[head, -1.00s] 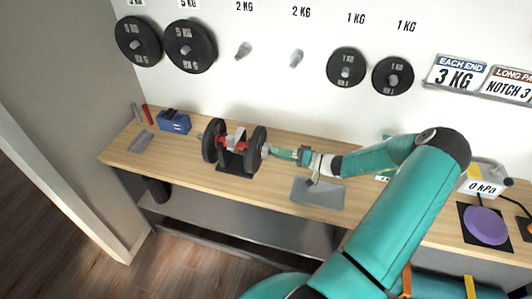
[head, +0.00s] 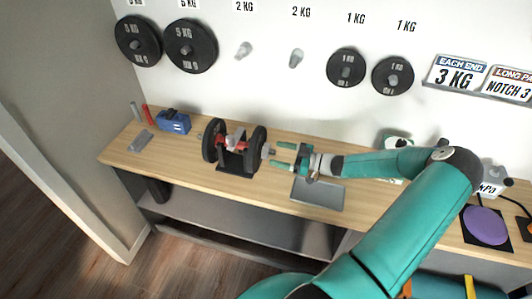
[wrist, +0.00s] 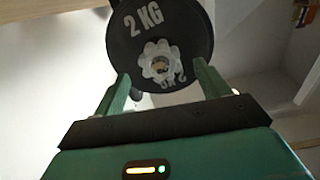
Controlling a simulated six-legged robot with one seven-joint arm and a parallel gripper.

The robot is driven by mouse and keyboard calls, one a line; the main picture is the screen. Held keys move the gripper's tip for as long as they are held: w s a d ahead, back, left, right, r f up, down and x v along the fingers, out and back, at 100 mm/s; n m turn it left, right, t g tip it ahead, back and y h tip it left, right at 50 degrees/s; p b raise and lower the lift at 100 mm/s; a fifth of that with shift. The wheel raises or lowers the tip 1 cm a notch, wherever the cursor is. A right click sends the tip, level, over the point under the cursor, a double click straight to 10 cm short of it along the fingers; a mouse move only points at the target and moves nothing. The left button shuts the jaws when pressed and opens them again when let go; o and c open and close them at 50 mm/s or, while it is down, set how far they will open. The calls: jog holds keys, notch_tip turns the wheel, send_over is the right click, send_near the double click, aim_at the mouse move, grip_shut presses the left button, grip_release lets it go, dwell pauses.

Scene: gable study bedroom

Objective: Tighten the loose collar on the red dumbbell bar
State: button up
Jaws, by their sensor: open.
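The red dumbbell bar (head: 233,143) rests in a dark cradle on the wooden bench, with a black plate at each end. In the wrist view the near plate (wrist: 190,30) reads 2 KG. A pale, lobed collar (wrist: 160,65) sits at its centre on the bar end; whether it is tight cannot be told. My gripper (head: 283,156) is open and empty, just right of the bar's right end. In the wrist view its two green fingers (wrist: 162,88) stand apart, below and to either side of the collar, not visibly touching it.
A grey tray (head: 318,194) lies on the bench (head: 268,192) below my gripper. A blue box (head: 174,122) stands at the left. Spare plates (head: 346,67) and empty pegs hang on the wall. A purple disc (head: 486,225) lies on the right.

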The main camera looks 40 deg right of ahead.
aim_at(269, 152)
jog(key=shift+x, duration=1.75)
jog(key=shift+s, duration=0.1)
jog(key=shift+c, duration=0.2)
jog(key=c, duration=0.8)
jog(key=m, duration=0.4)
jog(key=shift+a+m, duration=0.15)
jog(key=shift+m, duration=0.15)
jog(key=shift+c, duration=0.2)
jog(key=m, duration=0.5)
jog(key=shift+w+m, duration=0.25)
jog(key=shift+m, duration=0.15)
jog(key=m, duration=0.6)
jog(key=shift+w+a, duration=0.1)
jog(key=shift+a, duration=0.05)
jog(key=m, duration=0.6)
jog(key=shift+w+a, duration=0.1)
jog(key=o, duration=0.9)
